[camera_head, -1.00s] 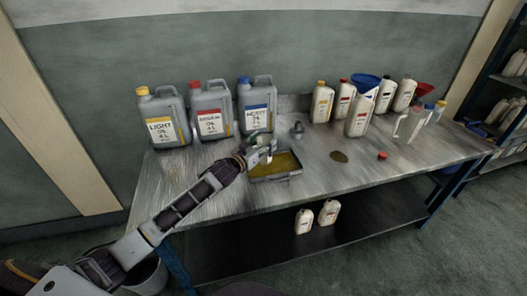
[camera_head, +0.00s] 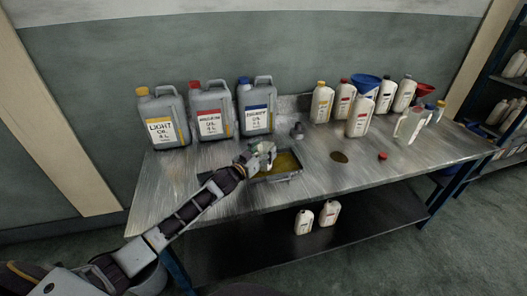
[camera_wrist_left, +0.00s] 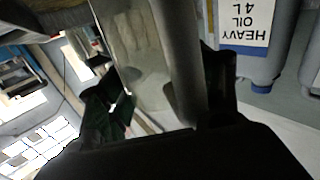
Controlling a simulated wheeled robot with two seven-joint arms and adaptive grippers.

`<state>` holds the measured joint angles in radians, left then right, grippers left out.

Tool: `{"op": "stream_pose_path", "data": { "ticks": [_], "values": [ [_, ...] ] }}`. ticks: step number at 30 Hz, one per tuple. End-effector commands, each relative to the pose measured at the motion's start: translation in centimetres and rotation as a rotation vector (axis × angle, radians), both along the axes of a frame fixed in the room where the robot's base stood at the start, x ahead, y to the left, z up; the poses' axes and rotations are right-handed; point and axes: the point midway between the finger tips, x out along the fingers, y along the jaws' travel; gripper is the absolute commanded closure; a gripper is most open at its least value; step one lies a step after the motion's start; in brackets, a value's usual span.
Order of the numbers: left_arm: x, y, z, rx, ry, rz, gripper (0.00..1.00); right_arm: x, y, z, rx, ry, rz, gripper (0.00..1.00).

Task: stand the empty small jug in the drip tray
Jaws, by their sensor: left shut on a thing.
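My left gripper (camera_head: 262,160) is over the left part of the drip tray (camera_head: 296,178). It is shut on the small jug, a clear, pale vessel that fills the upper middle of the left wrist view (camera_wrist_left: 155,45). In the head view the jug is mostly hidden by the gripper, and I cannot tell whether it touches the tray. The tray is a shallow metal pan with yellow-brown oil in it, near the bench's front edge. My right gripper is not in view.
Light (camera_head: 166,128), medium (camera_head: 210,122) and heavy (camera_head: 256,118) oil cans stand behind. A grey metal object (camera_head: 297,131) is behind the tray. White bottles (camera_head: 358,118) and a clear jug (camera_head: 402,128) are at right. A brown spill (camera_head: 339,157) and red cap (camera_head: 382,156) lie on the bench.

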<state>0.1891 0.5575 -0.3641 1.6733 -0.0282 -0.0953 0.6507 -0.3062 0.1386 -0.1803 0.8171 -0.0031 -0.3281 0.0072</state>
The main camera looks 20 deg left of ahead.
Motion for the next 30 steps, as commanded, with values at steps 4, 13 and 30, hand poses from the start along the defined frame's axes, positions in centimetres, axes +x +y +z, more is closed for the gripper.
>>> {"op": "stream_pose_path", "data": {
  "ticks": [4, 13, 30],
  "values": [
    [0.0, 0.0, -0.2, -0.001, 0.0, 0.0, 0.31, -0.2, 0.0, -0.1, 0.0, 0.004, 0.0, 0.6],
    [0.0, 0.0, -0.2, 0.0, 0.0, 0.0, 0.13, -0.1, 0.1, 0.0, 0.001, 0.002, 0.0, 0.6],
    [-1.0, 0.4, 0.0, -0.001, 0.001, 0.001, 0.13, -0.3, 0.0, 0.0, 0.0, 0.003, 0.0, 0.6]
  ]
}}
